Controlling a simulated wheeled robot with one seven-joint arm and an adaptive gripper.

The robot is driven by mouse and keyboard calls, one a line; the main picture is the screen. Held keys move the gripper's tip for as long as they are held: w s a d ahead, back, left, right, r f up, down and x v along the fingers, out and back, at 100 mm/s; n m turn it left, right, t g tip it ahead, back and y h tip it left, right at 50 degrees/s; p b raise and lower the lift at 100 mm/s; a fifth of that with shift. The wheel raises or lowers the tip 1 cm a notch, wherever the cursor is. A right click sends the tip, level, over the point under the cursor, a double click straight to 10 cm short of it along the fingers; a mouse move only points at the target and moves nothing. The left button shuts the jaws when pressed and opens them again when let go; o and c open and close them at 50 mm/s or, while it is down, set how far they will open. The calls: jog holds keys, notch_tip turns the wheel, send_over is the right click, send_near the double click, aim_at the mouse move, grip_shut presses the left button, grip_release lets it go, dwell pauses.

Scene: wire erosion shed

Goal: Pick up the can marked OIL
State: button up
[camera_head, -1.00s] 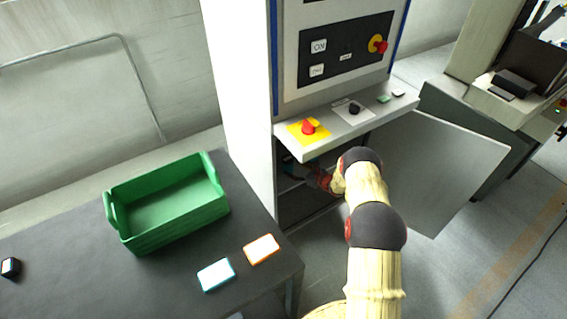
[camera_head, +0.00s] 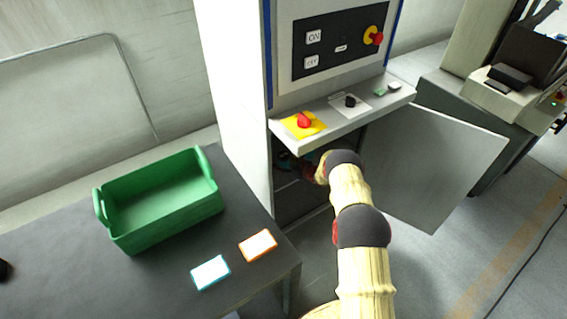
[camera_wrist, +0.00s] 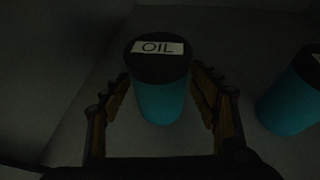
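The can marked OIL (camera_wrist: 161,98) stands upright in the wrist view, teal with a dark lid and a white label on top. My gripper (camera_wrist: 160,92) has its two fingers on either side of the can, around its body, with what looks like a small gap at each side. The gripper is open. In the head view my arm reaches into the dark opening of the cabinet (camera_head: 300,202) below the control panel, and the gripper is mostly hidden there.
A second teal can (camera_wrist: 292,100) stands to the right, close to the right finger. The cabinet door (camera_head: 440,165) stands open on the right. A green crate (camera_head: 165,225) and two cards, one blue-edged (camera_head: 210,272) and one orange-edged (camera_head: 258,245), lie on the dark table (camera_head: 70,275).

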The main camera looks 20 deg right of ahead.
jog(key=c, duration=1.2)
jog(key=shift+r, duration=0.1)
jog(key=shift+c, duration=0.2)
